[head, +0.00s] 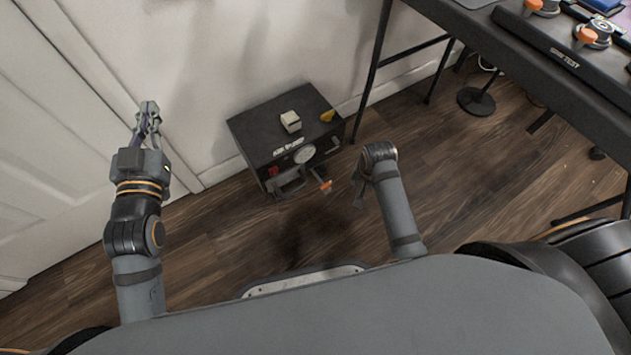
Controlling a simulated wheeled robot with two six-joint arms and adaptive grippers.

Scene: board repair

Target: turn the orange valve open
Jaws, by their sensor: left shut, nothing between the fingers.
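A black box labelled as an air pump (262,133) stands on the floor by the wall. The orange valve (325,187) sticks out at its lower front right, beside a round gauge (304,154). Whether the valve is open or shut is too small to tell. My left gripper (148,112) is left of the box, well apart from it, shut and empty. My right gripper (359,189) is just right of the valve, with a small gap visible between them. It is dark and partly hidden by its own wrist, so its fingers are unclear.
A small pale block (291,121) and a yellow item (327,116) lie on the box. A dark table (470,30) at upper right holds more orange-knobbed parts (587,36). A round stand base (476,101) is under it.

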